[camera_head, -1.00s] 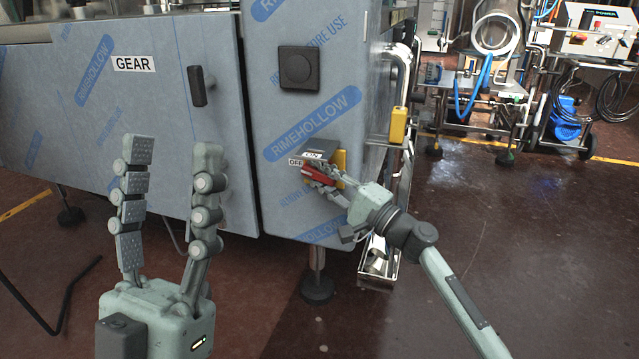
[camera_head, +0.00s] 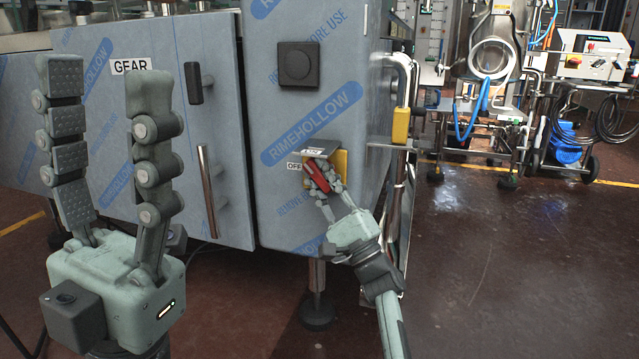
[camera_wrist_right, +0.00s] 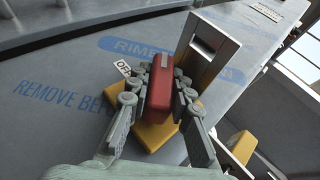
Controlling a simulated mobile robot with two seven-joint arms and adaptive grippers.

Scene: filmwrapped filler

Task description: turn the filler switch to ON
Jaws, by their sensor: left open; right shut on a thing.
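The filler switch has a red handle (camera_head: 318,178) on a yellow plate (camera_head: 340,164), low on the film-wrapped cabinet's narrow front. A white OFF label (camera_head: 294,166) lies left of it. My left gripper (camera_head: 107,90) is open and empty, in front of the cabinet's left door.
The cabinet has a black square knob (camera_head: 299,65), a black latch (camera_head: 194,83) and a metal bar handle (camera_head: 207,190). A yellow block (camera_head: 401,125) sits on piping at its right edge. Wheeled equipment (camera_head: 490,70) stands behind; the floor at right is clear.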

